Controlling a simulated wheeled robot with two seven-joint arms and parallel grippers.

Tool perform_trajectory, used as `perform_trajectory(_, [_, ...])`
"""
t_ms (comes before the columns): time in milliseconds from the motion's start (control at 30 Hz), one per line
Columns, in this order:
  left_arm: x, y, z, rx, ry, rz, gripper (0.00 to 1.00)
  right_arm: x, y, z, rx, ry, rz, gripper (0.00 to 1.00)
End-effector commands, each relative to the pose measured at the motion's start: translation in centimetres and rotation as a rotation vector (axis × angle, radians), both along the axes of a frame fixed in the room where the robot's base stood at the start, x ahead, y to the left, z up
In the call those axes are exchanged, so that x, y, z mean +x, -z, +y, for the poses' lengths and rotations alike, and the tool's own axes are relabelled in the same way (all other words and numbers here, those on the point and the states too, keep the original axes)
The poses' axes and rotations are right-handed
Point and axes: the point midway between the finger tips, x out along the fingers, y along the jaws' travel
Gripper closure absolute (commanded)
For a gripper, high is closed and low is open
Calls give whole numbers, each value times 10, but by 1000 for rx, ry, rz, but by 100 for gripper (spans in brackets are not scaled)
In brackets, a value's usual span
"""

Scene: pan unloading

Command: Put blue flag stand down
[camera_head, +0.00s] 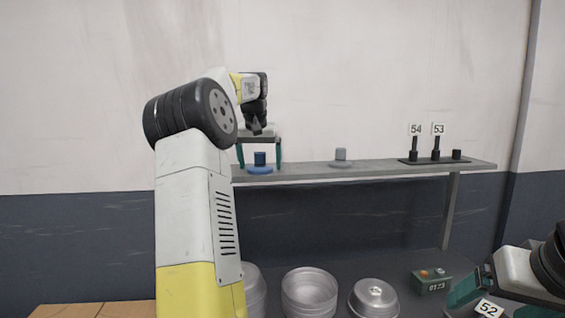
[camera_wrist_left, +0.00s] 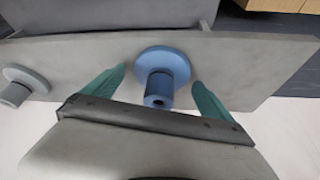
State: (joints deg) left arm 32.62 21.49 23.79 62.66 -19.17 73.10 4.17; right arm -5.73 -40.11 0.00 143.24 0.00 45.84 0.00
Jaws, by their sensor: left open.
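The blue flag stand (camera_head: 260,159), a round base with a short upright post, rests on the grey shelf near its left end. It also shows in the left wrist view (camera_wrist_left: 162,66). My left gripper (camera_head: 260,165) is open, with its teal fingers on either side of the stand. In the left wrist view my left gripper (camera_wrist_left: 159,76) shows visible gaps between both fingers and the stand. My right gripper (camera_head: 500,299) is at the lower right, by a white tag marked 52 (camera_head: 488,308). Whether it holds anything is unclear.
A grey stand (camera_head: 341,158) sits mid-shelf (camera_head: 300,171). The shelf between the stands is clear.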

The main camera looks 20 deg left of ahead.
Motion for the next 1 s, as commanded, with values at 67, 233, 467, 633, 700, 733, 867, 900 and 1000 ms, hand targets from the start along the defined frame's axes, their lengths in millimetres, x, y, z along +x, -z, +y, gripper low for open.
perform_trajectory(67, [0,-1,0,0,0,-1,4,0,0,0,0,0,0,17])
perform_trajectory(233, [-6,-19,-2,1,0,-4,4,0,0,0,0,0,0,17])
perform_trajectory(467, [-24,-65,-8,1,0,-5,4,0,0,0,0,0,0,17])
perform_trajectory(633, [-35,-93,-11,1,1,-3,4,0,0,0,0,0,0,17])
perform_trajectory(700, [-39,-102,-12,1,1,-2,4,0,0,0,0,0,0,17])
perform_trajectory(733, [-40,-105,-12,1,1,-2,4,0,0,0,0,0,0,17])
perform_trajectory(867, [-43,-111,-13,1,1,-1,4,0,0,0,0,0,0,17])
perform_trajectory(900, [-44,-112,-13,0,1,0,4,0,0,0,0,0,0,17])
perform_trajectory(1000, [-45,-114,-17,3,6,-1,4,0,0,0,0,0,0,17])
